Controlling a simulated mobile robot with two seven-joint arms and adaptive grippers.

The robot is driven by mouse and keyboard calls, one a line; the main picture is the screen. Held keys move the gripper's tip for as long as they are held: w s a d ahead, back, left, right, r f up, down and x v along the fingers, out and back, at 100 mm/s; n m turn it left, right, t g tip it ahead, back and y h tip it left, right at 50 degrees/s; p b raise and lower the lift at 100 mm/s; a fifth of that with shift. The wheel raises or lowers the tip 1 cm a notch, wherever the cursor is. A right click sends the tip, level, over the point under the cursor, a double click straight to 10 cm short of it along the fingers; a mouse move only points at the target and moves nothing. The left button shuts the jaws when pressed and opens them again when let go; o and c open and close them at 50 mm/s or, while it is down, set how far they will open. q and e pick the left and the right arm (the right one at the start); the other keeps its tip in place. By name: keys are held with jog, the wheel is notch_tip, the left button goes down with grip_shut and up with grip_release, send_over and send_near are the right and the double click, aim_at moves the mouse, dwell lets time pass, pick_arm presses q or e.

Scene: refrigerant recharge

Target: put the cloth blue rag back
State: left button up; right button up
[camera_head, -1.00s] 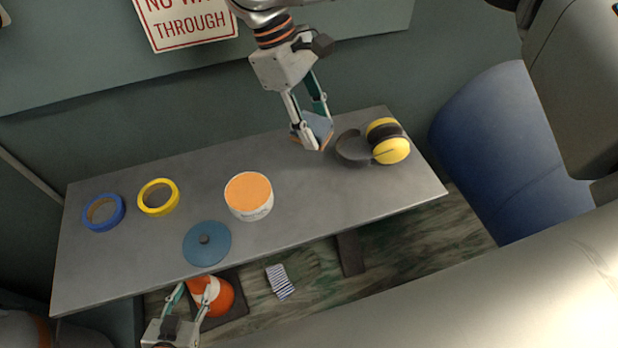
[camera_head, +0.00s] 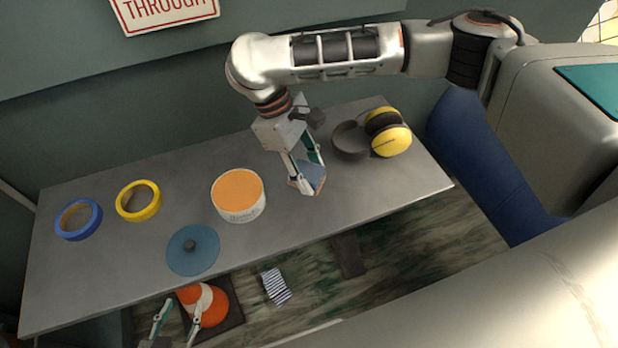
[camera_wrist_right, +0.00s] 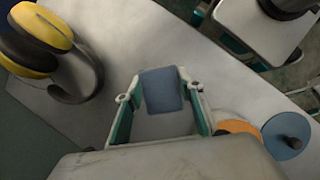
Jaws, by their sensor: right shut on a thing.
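The blue rag (camera_head: 313,176) is a small flat blue-grey piece with a tan edge. My right gripper (camera_head: 305,174) is shut on it above the grey table, between the white tub and the earmuffs. In the right wrist view the rag (camera_wrist_right: 161,90) lies between the two fingers of the right gripper (camera_wrist_right: 163,103). Whether the rag touches the table is hard to tell. My left gripper (camera_head: 178,318) is at the bottom left, below the table's front edge, with its fingers apart and nothing between them. Its base is cut off by the frame.
The table (camera_head: 110,270) holds a blue tape roll (camera_head: 97,222), a yellow tape roll (camera_head: 155,205), a blue lid (camera_head: 193,250), a white tub (camera_head: 240,213) with orange top, and earmuffs (camera_head: 391,142). An orange-white cone (camera_head: 214,305) and striped cloth (camera_head: 275,286) are below.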

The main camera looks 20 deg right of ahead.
aim_at(306, 170)
notch_tip(306, 170, down, 3)
jog(key=shift+b, duration=0.35)
jog(key=shift+r, duration=0.2)
jog(key=o, duration=1)
jog(key=shift+f, duration=0.1)
jog(key=shift+o, duration=0.4)
jog(key=p+v, duration=0.2)
jog(key=v, duration=0.4)
jog(key=shift+r+p, duration=0.3)
jog(key=p+v, duration=0.1)
jog(key=v, duration=0.3)
jog(key=shift+a, duration=0.1)
pick_arm(q)
jog(key=shift+s+d+r+p, duration=0.3)
jog(key=shift+s+d+r, duration=0.25)
jog(key=shift+r, duration=0.15)
pick_arm(e)
jog(key=shift+v, duration=0.8)
